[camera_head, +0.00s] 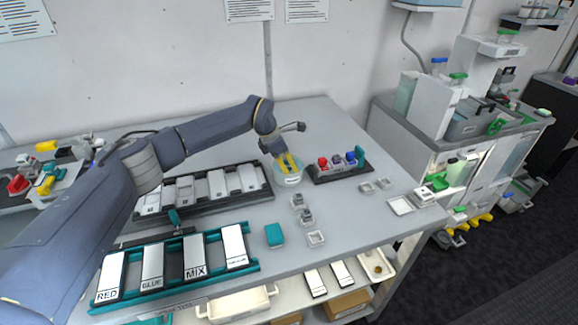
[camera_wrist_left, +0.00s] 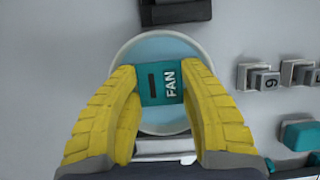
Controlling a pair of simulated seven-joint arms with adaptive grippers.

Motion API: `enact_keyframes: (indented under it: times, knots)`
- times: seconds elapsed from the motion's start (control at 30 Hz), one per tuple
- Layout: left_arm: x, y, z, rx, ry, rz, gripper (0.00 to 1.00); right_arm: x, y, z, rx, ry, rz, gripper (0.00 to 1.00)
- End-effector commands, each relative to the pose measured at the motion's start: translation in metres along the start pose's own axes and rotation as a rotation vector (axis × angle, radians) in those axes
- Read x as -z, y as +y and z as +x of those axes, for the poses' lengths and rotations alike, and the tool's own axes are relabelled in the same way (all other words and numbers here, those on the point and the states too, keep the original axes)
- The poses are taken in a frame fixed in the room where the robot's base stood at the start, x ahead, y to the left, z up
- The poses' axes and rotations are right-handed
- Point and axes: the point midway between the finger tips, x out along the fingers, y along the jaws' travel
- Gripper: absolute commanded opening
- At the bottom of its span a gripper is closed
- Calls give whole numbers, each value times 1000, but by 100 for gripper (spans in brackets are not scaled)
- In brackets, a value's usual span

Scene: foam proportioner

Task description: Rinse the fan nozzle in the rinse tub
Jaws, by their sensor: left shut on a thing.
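My left gripper (camera_head: 290,168) reaches down at the rinse tub (camera_head: 295,181), a small round tub with a pale rim. In the left wrist view, the yellow fingers (camera_wrist_left: 161,88) are shut on the fan nozzle (camera_wrist_left: 155,84), a teal block marked FAN. The nozzle lies over the middle of the tub (camera_wrist_left: 140,46), which holds pale blue liquid. I cannot tell whether its underside is in the liquid. In the head view the fingers hide the nozzle. My right gripper is not in view.
A dark rack (camera_head: 323,179) with red, blue and other coloured pieces stands just right of the tub. Left is a dark tray (camera_head: 262,193) of pale blocks. In front are a teal rack (camera_head: 254,267) with labelled panels, a teal block (camera_head: 275,235) and small square holders (camera_head: 316,239).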

Motion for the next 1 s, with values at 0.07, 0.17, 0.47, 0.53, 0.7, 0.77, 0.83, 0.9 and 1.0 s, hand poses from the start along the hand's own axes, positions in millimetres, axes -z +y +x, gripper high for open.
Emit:
enact_keyframes:
  times: [0.07, 0.17, 0.47, 0.53, 0.7, 0.77, 0.83, 0.9, 1.0]
  knots:
    - [12, 7, 3, -13, 14, -11, 13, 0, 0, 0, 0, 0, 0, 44]
    - [12, 5, 4, -13, 14, -11, 12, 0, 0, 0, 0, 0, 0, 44]
    - [12, -4, 4, -9, 15, -13, 12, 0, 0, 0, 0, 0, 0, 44]
    - [12, -6, 4, -7, 15, -14, 13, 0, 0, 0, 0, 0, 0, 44]
    - [12, -11, 4, -1, 16, -14, 13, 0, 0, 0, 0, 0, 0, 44]
    - [11, -12, 4, 0, 15, -13, 13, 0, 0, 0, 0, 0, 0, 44]
    - [10, -13, 4, 2, 14, -13, 13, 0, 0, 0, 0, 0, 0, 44]
    - [10, -14, 4, 3, 14, -12, 13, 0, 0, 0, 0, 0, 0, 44]
    - [9, -15, 4, 5, 13, -11, 13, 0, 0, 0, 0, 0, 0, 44]
